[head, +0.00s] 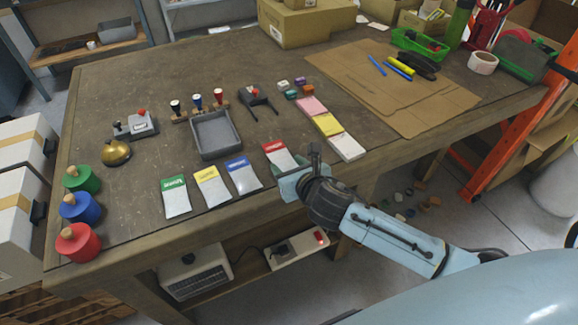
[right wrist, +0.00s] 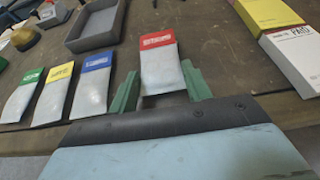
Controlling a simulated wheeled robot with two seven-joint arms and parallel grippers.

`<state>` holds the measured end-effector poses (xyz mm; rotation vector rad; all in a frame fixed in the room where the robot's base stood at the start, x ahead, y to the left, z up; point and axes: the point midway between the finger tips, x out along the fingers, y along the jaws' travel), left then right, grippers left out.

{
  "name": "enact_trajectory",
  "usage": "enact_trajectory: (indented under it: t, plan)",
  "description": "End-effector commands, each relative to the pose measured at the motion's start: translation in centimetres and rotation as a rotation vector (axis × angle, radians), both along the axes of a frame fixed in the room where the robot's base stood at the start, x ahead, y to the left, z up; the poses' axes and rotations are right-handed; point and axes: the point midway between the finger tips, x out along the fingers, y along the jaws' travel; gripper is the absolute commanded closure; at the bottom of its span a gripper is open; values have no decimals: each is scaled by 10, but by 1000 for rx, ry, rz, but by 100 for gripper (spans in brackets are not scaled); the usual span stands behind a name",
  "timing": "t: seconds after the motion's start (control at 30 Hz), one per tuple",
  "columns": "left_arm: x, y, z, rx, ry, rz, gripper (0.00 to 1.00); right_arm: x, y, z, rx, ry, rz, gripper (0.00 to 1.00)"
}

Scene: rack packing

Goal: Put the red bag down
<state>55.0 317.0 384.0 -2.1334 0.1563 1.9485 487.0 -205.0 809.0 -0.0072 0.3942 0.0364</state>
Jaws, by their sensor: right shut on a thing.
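The red bag (head: 281,157) is a white packet with a red top band, in the row's right end near the table's front edge. My right gripper (head: 293,176) reaches in from the front and is shut on its lower end. In the right wrist view, the red bag (right wrist: 161,66) sits between the two green fingers of the right gripper (right wrist: 160,88), its red end pointing away. Whether the bag touches the table I cannot tell. My left gripper is not in view.
Green (head: 175,197), yellow (head: 212,187) and blue (head: 243,175) bags lie left of it on the table (head: 120,215). A grey tray (head: 216,135) stands behind. Pink, yellow and white pads (head: 327,124) lie to the right, beside flat cardboard (head: 430,105).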

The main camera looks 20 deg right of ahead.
Motion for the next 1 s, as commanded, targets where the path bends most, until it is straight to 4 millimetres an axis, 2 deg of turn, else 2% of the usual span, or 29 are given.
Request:
enact_trajectory:
  t: [0.1,0.13,0.27,0.63,0.7,0.83,1.0]
  plan:
    - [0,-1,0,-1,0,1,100,0,0,-3,-1,0,0,74]
    - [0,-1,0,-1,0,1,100,0,0,-3,-1,0,1,48]
    - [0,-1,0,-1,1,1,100,0,0,-3,-1,0,0,31]
    - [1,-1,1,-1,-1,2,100,-1,0,1,0,1,0,30]
    - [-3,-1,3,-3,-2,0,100,-10,-1,4,-2,3,1,30]
    - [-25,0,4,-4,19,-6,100,-33,-1,15,-2,3,3,30]
    - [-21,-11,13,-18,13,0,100,-68,-3,29,-2,4,2,30]
